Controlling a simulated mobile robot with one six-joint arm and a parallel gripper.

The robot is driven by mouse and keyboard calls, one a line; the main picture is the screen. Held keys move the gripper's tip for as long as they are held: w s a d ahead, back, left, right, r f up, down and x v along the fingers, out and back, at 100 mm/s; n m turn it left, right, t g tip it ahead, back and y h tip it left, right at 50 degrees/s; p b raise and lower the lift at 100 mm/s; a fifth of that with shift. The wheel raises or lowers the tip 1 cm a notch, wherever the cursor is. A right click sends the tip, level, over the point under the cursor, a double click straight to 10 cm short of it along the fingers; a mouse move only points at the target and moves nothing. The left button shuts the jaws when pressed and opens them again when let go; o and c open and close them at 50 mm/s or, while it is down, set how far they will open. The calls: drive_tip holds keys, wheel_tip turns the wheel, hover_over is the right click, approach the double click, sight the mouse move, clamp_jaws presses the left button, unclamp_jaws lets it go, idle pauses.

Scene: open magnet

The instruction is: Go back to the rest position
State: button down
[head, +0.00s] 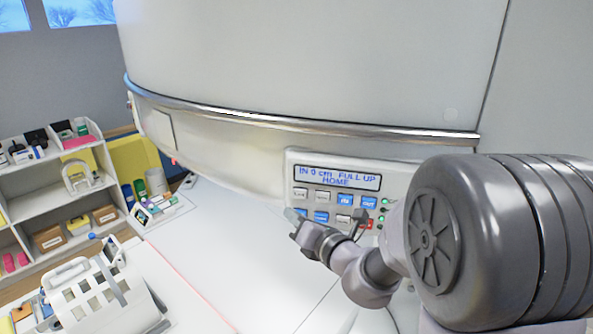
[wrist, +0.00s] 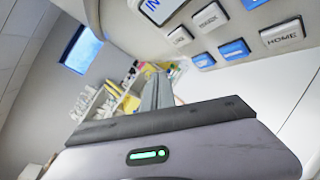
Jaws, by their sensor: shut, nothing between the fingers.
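My gripper (head: 301,222) is shut and empty, in front of the lower left part of the control panel (head: 290,172) in the head view. Its closed fingers (wrist: 157,92) point up in the wrist view, below the panel's buttons; whether they touch the panel cannot be told. The panel's display (head: 337,178) reads "IN 0 cm FULL UP HOME". Grey and blue buttons lie below it, partly hidden by my gripper, and green lights show at its right. In the wrist view the HOME button (wrist: 282,33) is at the upper right.
The large white magnet housing (head: 300,60) with a metal rail fills the back. A white table (head: 240,245) runs below it, clear in the middle. A white slotted coil (head: 100,303) stands at the lower left. Shelves (head: 40,205) with small items stand at the left.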

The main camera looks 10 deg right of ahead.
drive_tip(key=s+a+f+n+g+y+b, duration=0.6)
drive_tip(key=s+a+f+n+g+b, duration=0.2)
drive_tip(key=s+a+f+n+b, duration=0.85)
drive_tip(key=s+d+f+n+g+h+b, duration=0.1)
drive_tip(key=s+d+f+n+h+b, duration=0.3)
drive_tip(key=f+n+b, duration=0.5)
drive_tip(key=s+d+f+n+h+b, duration=0.4)
drive_tip(key=s+d+f+n+b, duration=0.4)
drive_tip(key=s+f+n, duration=0.1)
drive_tip(key=shift+s+d+n+g+h+b, duration=0.35)
drive_tip(key=shift+s+n+g+h+b, duration=0.1)
drive_tip(key=shift+s, duration=0.35)
